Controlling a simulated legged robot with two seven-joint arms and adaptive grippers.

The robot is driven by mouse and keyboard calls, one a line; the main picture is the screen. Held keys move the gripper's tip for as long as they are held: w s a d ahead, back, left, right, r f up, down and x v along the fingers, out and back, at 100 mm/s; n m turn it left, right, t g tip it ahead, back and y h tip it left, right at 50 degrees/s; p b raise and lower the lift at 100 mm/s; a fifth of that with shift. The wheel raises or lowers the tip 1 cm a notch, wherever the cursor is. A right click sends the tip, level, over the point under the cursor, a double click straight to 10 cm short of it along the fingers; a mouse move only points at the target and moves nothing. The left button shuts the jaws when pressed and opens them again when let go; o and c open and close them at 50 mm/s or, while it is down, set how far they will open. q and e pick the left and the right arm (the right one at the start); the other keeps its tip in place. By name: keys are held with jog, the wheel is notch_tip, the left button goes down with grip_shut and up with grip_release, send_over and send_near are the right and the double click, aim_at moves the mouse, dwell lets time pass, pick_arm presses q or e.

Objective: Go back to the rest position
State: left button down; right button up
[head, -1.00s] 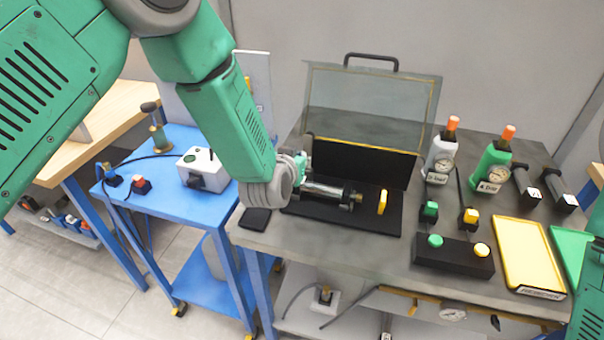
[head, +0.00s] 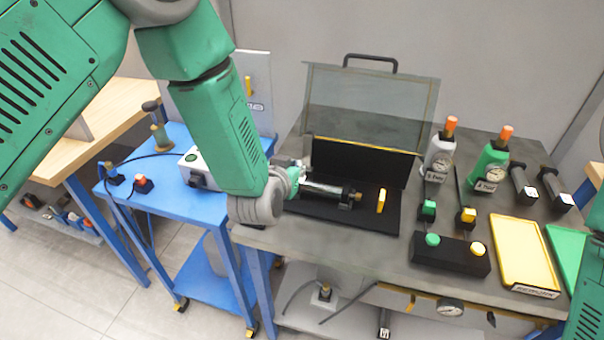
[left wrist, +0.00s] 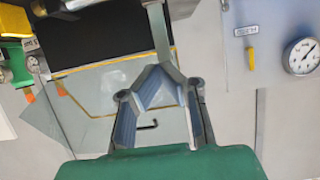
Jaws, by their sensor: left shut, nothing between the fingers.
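My left gripper (head: 298,175) is at the left end of the open black case on the grey table, mostly hidden behind my grey wrist in the head view. It also shows in the left wrist view (left wrist: 158,40), with its fingers closed together and nothing between them. The open case (head: 385,220) holds a silver cylinder (head: 323,189) with a black end and a yellow piece (head: 381,201). The gripper is close to the cylinder's left end in the picture; I cannot tell whether they touch. My right gripper is out of view; only part of my right arm shows at the right edge.
A blue cart (head: 170,205) with a white box stands left of the grey table (head: 350,248). Right of the case are two bottles with gauges, a black button box (head: 450,254), a yellow tray (head: 526,278) and a green tray. The case's clear lid (head: 368,100) stands up.

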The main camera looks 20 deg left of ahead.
pick_arm(q)
jog(key=shift+f, duration=0.1)
dwell(0.3)
jog(key=s+a+f+g, duration=0.1)
jog(key=s+f, duration=0.1)
jog(key=s+a+f+g, duration=0.1)
jog(key=s+f, duration=0.1)
jog(key=s+a+f, duration=0.1)
jog(key=s+f, duration=0.1)
jog(key=f, duration=0.1)
jog(key=shift+s+g, duration=0.3)
jog(key=shift+g, duration=0.1)
jog(key=s+a+f+g, duration=0.3)
jog(key=s+f+g, duration=0.1)
jog(key=s, duration=0.8)
jog(key=s+a+f+g+b, duration=0.1)
jog(key=s+a+f+g, duration=0.3)
jog(key=s, duration=0.7)
jog(key=s+a+f+g, duration=0.3)
jog(key=s+f, duration=0.2)
jog(key=s, duration=0.7)
jog(key=w+d+f+t+b, duration=0.1)
jog(key=w+f+b, duration=0.2)
jog(key=f+b, duration=0.9)
jog(key=shift+d+f+b, duration=0.25)
jog(key=shift+f+b, duration=0.1)
jog(key=shift+b, duration=0.4)
